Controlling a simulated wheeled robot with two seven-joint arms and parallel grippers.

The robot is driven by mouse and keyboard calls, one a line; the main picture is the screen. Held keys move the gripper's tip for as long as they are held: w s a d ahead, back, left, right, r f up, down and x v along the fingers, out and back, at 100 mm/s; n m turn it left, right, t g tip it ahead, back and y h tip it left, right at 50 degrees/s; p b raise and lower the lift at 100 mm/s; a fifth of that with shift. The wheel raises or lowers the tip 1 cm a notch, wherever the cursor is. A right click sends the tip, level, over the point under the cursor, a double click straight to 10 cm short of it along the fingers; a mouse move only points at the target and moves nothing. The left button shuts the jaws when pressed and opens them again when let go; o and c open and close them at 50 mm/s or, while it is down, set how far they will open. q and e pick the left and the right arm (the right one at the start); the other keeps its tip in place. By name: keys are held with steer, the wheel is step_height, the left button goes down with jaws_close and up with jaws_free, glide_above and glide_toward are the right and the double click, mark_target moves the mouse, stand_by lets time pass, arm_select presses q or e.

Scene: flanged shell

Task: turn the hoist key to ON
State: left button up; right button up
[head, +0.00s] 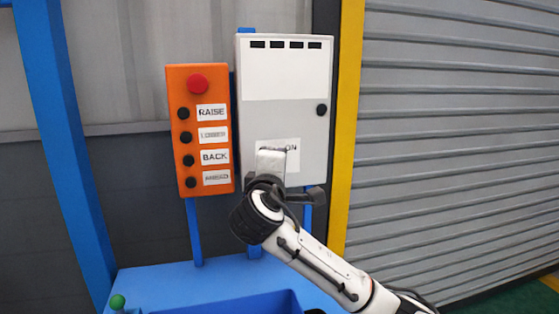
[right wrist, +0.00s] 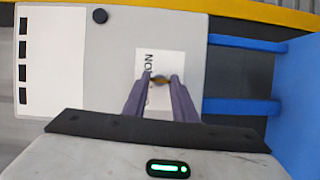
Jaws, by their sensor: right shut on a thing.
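My right gripper (head: 270,170) reaches up to the lower part of the grey control box (head: 285,118). In the right wrist view its two fingers (right wrist: 161,82) are closed around the small dark and brownish hoist key (right wrist: 160,78) in front of the white label (right wrist: 146,62). The label, also in the head view (head: 293,148), shows "ON" at its right; its left part is hidden behind the gripper. The key is hidden in the head view, and its exact angle is hard to tell. My left gripper is not in view.
An orange button panel (head: 201,130) with a red button (head: 197,84) stands just left of the box. A yellow post (head: 347,130) and a grey shutter (head: 450,140) are on the right. A blue base (head: 160,275) lies below, with a green knob (head: 117,301).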

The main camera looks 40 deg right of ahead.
steer(key=shift+r+m+g+y+p, duration=0.15)
steer(key=shift+m+y+p, duration=0.65)
steer(key=shift+m, duration=0.75)
steer(key=shift+r+m+g+y+p, duration=0.15)
steer(key=shift+m+y+p, duration=0.65)
steer(key=shift+m, duration=0.75)
steer(key=shift+d+f, duration=0.1)
steer(key=o, duration=1)
steer(key=shift+o, duration=0.2)
steer(key=v, duration=1)
steer(key=shift+s, duration=0.2)
